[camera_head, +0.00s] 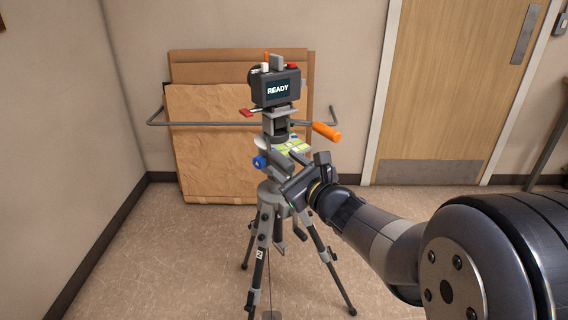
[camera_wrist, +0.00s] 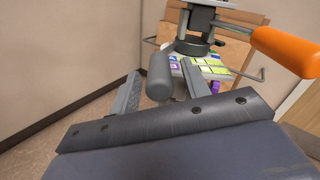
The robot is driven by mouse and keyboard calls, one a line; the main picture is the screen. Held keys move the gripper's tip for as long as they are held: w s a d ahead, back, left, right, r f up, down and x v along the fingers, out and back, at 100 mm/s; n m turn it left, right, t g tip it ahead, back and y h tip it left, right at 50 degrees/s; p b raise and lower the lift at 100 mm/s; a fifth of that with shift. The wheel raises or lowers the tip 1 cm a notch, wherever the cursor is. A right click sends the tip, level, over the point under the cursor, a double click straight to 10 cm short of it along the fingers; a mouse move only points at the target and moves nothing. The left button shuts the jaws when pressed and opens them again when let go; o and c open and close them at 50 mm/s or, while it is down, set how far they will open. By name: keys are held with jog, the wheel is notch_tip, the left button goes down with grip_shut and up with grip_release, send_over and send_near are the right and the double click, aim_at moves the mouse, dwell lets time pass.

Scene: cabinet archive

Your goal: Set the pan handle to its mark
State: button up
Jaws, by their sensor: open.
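A handle with an orange grip (camera_head: 326,131) sticks out to the right from the tripod's head; I take it to be the pan handle. It also shows large at the upper right of the wrist view (camera_wrist: 287,52). My gripper (camera_head: 298,170) is at the tripod, below and left of the orange grip and apart from it. In the wrist view its jaws (camera_wrist: 160,88) are open, with a grey rounded cylinder (camera_wrist: 160,72) showing between them. I cannot tell whether they touch it. No mark for the handle can be made out; yellow-green labels (camera_head: 295,147) sit under the head.
The tripod (camera_head: 262,250) stands on spread legs and carries a dark camera (camera_head: 275,87) reading READY. A blue knob (camera_head: 259,162) is at its left side. Cardboard panels (camera_head: 215,150) lean behind a metal rail (camera_head: 155,118). A wooden door (camera_head: 455,70) is at right.

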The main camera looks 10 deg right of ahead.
jog(key=v, duration=0.9)
jog(key=shift+s+p, duration=0.25)
jog(key=shift+p, duration=0.1)
jog(key=shift+d, duration=0.1)
jog(key=b+x, duration=0.1)
jog(key=x, duration=0.9)
jog(key=shift+w, duration=0.25)
jog(key=shift+w+a, duration=0.25)
jog(key=shift+s, duration=0.1)
jog(key=shift+d, duration=0.3)
jog(key=shift+a, duration=0.1)
jog(key=shift+s, duration=0.1)
